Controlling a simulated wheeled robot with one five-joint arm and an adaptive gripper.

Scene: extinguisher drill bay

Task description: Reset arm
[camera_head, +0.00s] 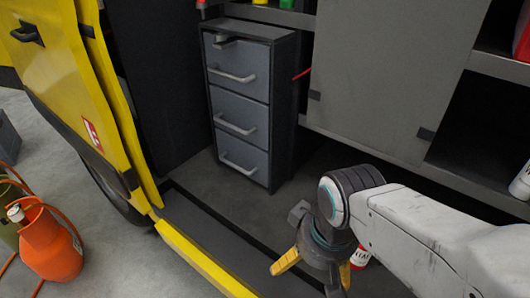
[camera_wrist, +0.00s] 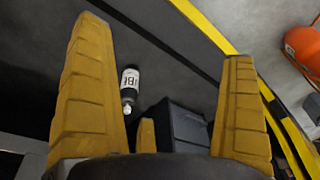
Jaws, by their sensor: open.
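My arm reaches in from the right of the head view, and my gripper (camera_head: 312,272) points down over the dark floor of the yellow vehicle's bay. Its yellow fingers are spread apart. In the wrist view my gripper (camera_wrist: 163,45) is also open, with nothing held between the fingers. A small canister with a white label (camera_wrist: 129,88) lies or stands on the dark floor beyond the fingers; I cannot tell which. In the head view a white and red item (camera_head: 360,257) is mostly hidden behind my gripper.
A grey three-drawer cabinet (camera_head: 239,105) stands in the bay, left of a grey panel (camera_head: 395,70). Shelves are at the right. The yellow door (camera_head: 60,70) stands at the left. An orange cylinder (camera_head: 50,245) with a hose is on the ground outside. The bay floor before the cabinet is clear.

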